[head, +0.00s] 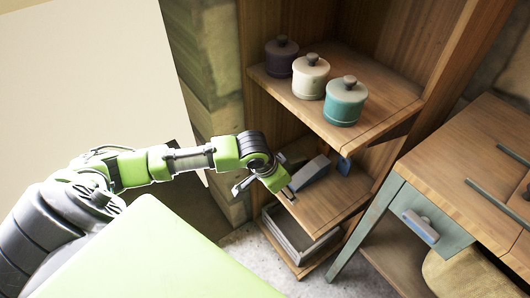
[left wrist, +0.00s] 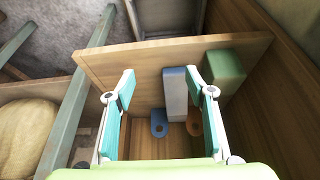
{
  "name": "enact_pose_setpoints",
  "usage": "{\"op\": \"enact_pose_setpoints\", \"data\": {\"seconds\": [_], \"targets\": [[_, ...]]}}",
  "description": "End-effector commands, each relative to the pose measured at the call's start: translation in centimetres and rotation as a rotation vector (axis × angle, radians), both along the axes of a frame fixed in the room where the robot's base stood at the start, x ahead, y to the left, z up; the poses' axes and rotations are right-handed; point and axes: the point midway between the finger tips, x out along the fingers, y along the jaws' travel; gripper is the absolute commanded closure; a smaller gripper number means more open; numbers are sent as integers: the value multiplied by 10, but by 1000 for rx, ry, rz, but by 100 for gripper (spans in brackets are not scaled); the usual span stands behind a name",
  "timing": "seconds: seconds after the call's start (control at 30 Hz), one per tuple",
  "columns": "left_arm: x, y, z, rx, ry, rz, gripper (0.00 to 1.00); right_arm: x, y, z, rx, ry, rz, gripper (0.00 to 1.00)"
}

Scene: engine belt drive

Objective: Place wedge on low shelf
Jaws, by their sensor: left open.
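A grey-blue wedge-shaped block (head: 311,173) lies on the shelf board (head: 333,203) below the jars. It also shows in the left wrist view (left wrist: 175,98), with a blue front end, and appears clear of my fingers. My left gripper (head: 265,189) is at the front left of that shelf, beside the wedge. In the left wrist view my left gripper (left wrist: 161,76) is open, its two teal fingers spread wide. The wedge appears between them, nearer the right finger. My right gripper is not in view.
A blue piece (left wrist: 158,125), an orange piece (left wrist: 194,124) and a green block (left wrist: 223,70) are near the wedge. Three lidded jars (head: 343,103) stand on the shelf above. A grey crate (head: 292,241) sits at the bottom. A wooden table (head: 460,150) stands at right.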

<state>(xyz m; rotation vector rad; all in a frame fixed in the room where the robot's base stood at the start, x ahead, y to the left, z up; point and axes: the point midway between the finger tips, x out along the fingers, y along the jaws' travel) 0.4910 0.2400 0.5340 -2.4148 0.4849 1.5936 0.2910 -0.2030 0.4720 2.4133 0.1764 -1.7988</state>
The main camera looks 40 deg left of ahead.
Motion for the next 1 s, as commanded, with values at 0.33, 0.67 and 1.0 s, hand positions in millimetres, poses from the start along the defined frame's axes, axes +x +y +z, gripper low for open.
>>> {"op": "enact_pose_setpoints", "data": {"seconds": [0.33,0.67,1.0], "targets": [[-98,-96,-37,-72,-26,-15,50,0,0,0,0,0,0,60],[-191,-44,-59,51,88,206,50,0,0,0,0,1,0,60],[-201,-36,-61,71,103,224,50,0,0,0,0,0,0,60]]}}
